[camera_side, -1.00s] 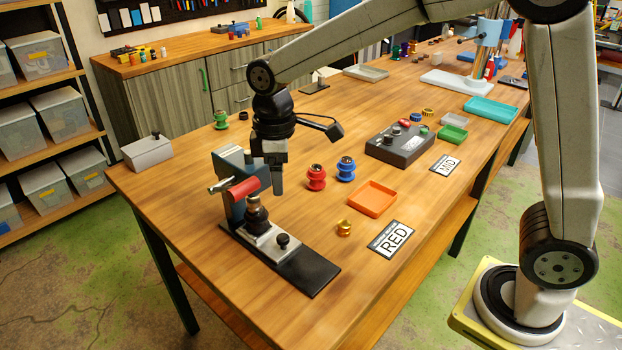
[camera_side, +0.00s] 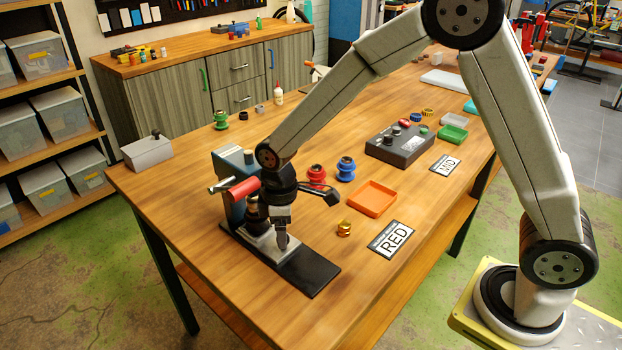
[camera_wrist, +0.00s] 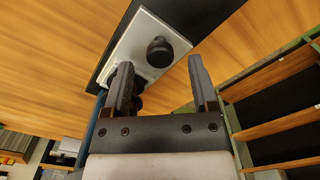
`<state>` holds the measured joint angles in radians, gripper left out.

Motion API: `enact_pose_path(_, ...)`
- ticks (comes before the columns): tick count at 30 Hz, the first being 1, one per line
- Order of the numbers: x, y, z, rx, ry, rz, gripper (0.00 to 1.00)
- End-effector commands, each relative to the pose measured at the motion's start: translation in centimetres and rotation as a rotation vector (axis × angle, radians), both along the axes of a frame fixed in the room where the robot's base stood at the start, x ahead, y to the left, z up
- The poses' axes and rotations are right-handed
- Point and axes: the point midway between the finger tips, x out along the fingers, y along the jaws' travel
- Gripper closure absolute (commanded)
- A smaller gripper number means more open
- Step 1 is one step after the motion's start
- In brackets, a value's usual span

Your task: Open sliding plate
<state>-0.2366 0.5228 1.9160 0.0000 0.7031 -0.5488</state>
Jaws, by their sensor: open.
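The sliding plate is a silver plate (camera_side: 262,243) on a long black base (camera_side: 310,275), at the foot of a blue-grey press (camera_side: 235,200) with a red cylinder (camera_side: 244,187). In the wrist view the plate (camera_wrist: 140,27) carries a round black knob (camera_wrist: 158,51). My gripper (camera_side: 282,244) is low over the front part of the plate and hides the knob in the side view. In the wrist view my gripper (camera_wrist: 160,62) is open, with the knob just beyond and between its two fingertips. Contact with the knob cannot be told.
Red (camera_side: 316,175) and blue (camera_side: 346,169) spools stand behind. A dark control box (camera_side: 400,146) is farther back. Bare wood lies in front of the ring.

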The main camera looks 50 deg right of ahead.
Motion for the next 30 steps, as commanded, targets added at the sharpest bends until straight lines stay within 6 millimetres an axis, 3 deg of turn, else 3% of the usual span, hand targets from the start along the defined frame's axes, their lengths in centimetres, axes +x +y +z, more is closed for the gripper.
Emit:
enact_pose_path(6, 0.0, 0.0, -1.5, 0.000, 0.001, 0.000, 0.25)
enact_pose_path(17, 0.0, 0.0, -1.8, 0.000, 0.000, 0.000, 0.25)
enact_pose_path(24, 0.0, 0.0, -1.8, 0.000, 0.000, 0.000, 1.00)
enact_pose_path(30, 0.0, 0.0, -1.8, 0.000, 0.000, 0.000, 1.00)
